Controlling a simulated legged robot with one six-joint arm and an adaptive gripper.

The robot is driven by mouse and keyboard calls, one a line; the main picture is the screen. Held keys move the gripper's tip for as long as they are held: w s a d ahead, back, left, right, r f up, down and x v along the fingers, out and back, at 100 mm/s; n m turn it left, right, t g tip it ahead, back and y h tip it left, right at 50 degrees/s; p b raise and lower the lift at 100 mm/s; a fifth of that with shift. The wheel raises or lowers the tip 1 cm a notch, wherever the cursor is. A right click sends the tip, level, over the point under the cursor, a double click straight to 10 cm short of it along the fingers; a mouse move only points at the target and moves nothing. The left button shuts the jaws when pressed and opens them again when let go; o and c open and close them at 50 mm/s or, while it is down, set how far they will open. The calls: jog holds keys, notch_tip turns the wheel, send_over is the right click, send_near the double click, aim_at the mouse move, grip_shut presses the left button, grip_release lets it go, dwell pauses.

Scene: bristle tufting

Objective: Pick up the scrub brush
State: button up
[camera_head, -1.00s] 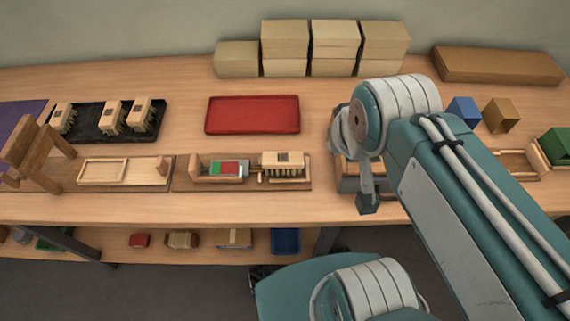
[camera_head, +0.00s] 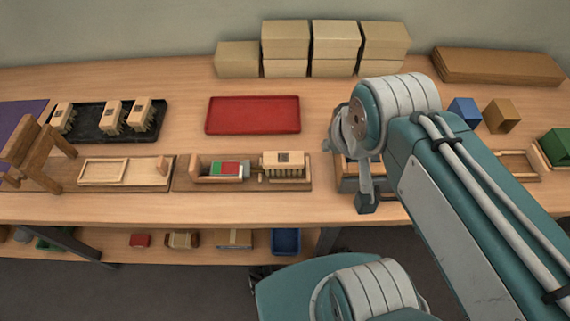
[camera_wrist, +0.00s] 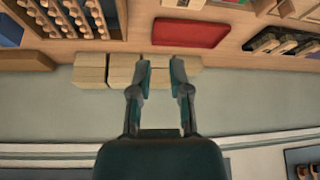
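A scrub brush with a pale wooden block and bristles (camera_head: 284,163) sits at the right end of a wooden fixture (camera_head: 183,181) on the bench. Several more such blocks stand on a black tray (camera_head: 88,128) at the left; one is the brush block (camera_head: 142,113) at its right end. My gripper shows in the wrist view (camera_wrist: 160,68) with two fingers apart and nothing between them. In the head view my wrist is right of the fixture brush, and my fingers cannot be made out clearly. The wrist view looks toward the stacked boxes and wall.
A red tray (camera_head: 253,115) lies behind the fixture. Stacked cardboard boxes (camera_head: 285,45) stand along the back. A blue block (camera_head: 465,111) and a brown block (camera_head: 502,115) are at the right. A lower shelf holds small items, including a blue bin (camera_head: 286,241).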

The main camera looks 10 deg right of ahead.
jog(key=o, duration=0.7)
jog(key=shift+w+a+f+m+g, duration=0.15)
jog(key=shift+w+f+m+g, duration=0.1)
jog(key=shift+w+m, duration=0.35)
jog(key=shift+w+a+f+m+g, duration=0.1)
jog(key=shift+w+f+m+g, duration=0.1)
jog(key=shift+w+m, duration=0.4)
jog(key=shift+c, duration=0.2)
jog(key=m+g+h, duration=0.1)
jog(key=m+g, duration=0.4)
jog(key=m, duration=1.2)
send_near(283, 157)
jog(key=shift+a+f, duration=0.15)
jog(key=shift+f, duration=0.45)
jog(key=shift+a+f+m, duration=0.1)
jog(key=shift+f+m, duration=0.15)
jog(key=shift+m, duration=0.05)
jog(key=f, duration=0.3)
jog(key=d+f, duration=0.1)
jog(key=f, duration=0.6)
jog(key=shift+s+d+f, duration=0.2)
jog(key=shift+d+f, duration=0.05)
jog(key=shift+d, duration=0.05)
